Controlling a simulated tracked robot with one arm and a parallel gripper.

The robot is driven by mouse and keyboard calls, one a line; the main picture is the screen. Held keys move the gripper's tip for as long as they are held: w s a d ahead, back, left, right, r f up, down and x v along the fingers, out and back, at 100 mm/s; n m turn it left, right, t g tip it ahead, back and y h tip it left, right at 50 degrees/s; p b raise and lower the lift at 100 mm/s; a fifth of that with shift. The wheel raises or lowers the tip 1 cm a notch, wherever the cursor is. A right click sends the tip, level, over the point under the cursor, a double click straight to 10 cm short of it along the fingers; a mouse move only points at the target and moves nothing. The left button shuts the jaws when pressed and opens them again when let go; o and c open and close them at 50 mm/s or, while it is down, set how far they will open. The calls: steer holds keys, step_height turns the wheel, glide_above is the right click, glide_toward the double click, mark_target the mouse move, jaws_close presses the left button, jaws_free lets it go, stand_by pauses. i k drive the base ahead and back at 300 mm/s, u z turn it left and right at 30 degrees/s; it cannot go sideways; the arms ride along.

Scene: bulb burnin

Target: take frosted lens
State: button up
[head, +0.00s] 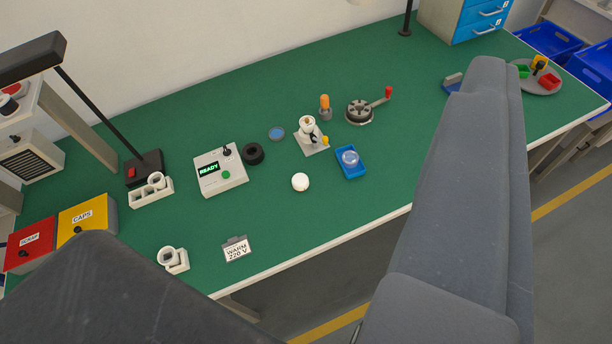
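A small white, round, frosted-looking piece (300,182) lies on the green bench top, near the middle and toward the front edge. It looks like the frosted lens. A clear, bluish dome (349,157) sits in a small blue tray (357,176) to its right. A flat blue disc (277,134) lies farther back, left of a white socket stand (308,140). My gripper is not in view. Large grey parts of my arm cover the right front and bottom left.
A tester box reading READY (212,184), a black ring (253,154), a "WARM 220 V" sign (237,251), a lamp (145,170) and a round fixture with a red-knobbed lever (359,112) stand around. Yellow CAPS (97,212) and red SCRAP (40,252) bins are at left.

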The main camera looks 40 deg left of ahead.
mark_target(300, 182)
steer(key=i, duration=0.9)
steer(key=u, duration=0.05)
